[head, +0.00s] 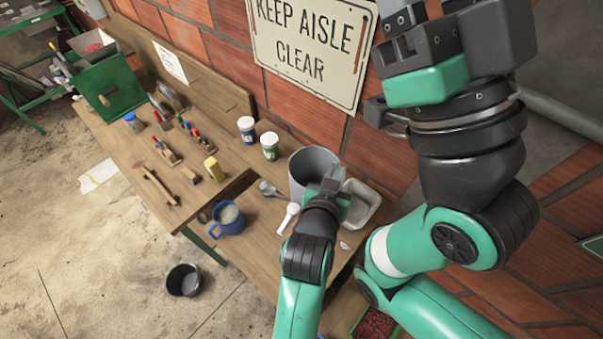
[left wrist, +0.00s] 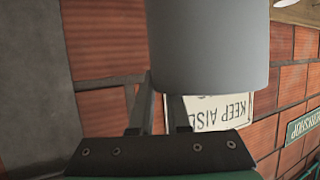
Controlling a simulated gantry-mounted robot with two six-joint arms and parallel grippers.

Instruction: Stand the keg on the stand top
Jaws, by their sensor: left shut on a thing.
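The keg looks like a plain grey cylinder (head: 303,176) in the head view, at the right part of the bench by the brick wall. It appears upright. My left gripper (head: 333,190) is at its near right side and hides part of it. In the left wrist view the grey cylinder (left wrist: 208,45) fills the upper middle, between the fingers, and the left gripper (left wrist: 163,108) is shut on it. My right gripper (head: 420,50) is raised close to the camera at the upper right, its jaws unclear. I cannot pick out the stand top for certain.
A metal tray (head: 361,204) sits right beside the keg. A white scoop (head: 287,218), a blue mug (head: 228,218) and two lidded jars (head: 258,138) stand nearby. Tools cover the left bench. A black bucket (head: 183,280) is on the floor.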

